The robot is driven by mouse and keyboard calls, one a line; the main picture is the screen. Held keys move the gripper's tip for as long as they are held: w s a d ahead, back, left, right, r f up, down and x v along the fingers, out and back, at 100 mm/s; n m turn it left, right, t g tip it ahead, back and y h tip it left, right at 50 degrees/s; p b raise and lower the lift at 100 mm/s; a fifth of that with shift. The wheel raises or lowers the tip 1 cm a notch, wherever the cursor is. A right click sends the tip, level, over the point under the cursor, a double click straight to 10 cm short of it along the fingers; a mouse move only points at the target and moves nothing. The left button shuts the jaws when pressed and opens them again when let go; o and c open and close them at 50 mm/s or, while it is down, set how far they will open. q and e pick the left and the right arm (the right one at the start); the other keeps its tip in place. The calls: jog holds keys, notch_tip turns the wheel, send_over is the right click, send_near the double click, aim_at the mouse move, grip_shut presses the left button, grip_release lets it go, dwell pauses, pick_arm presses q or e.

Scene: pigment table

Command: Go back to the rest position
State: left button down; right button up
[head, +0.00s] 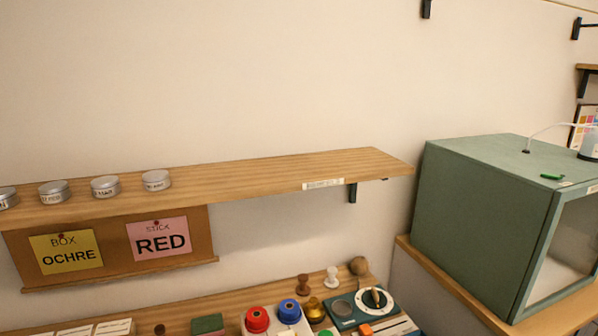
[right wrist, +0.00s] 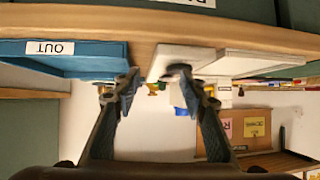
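My right gripper (right wrist: 158,84) shows in the right wrist view with its two dark fingers spread wide apart. I see nothing held between them. A wooden edge and a pale flat board (right wrist: 180,58) show beyond the fingertips; I cannot tell the distance. Neither gripper is in the head view, and the left gripper is in no view.
In the head view a wooden shelf (head: 255,172) carries several tins. Notes reading OCHRE (head: 66,256) and RED (head: 160,242) hang below. Stamps and coloured pots stand on the bench. A green cabinet (head: 470,210) is at right. The wrist view shows a blue tray (right wrist: 100,58) labelled OUT.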

jog(key=s+a+f+g+h, duration=0.15)
jog(key=s+a+g, duration=0.3)
jog(key=s, duration=0.55)
jog(key=s+d+m+g+h, duration=0.3)
jog(key=s+d+h, duration=0.1)
jog(key=s, duration=0.5)
notch_tip(320, 180, down, 27)
jog(key=s, duration=0.2)
jog(key=s+d+f+g, duration=0.2)
jog(key=s+f, duration=1.3)
jog(key=s, duration=0.1)
jog(key=shift+s+d+f+b, duration=0.15)
jog(key=shift+s+d+b, duration=0.15)
jog(key=shift+s, duration=0.1)
jog(key=shift+c, duration=0.4)
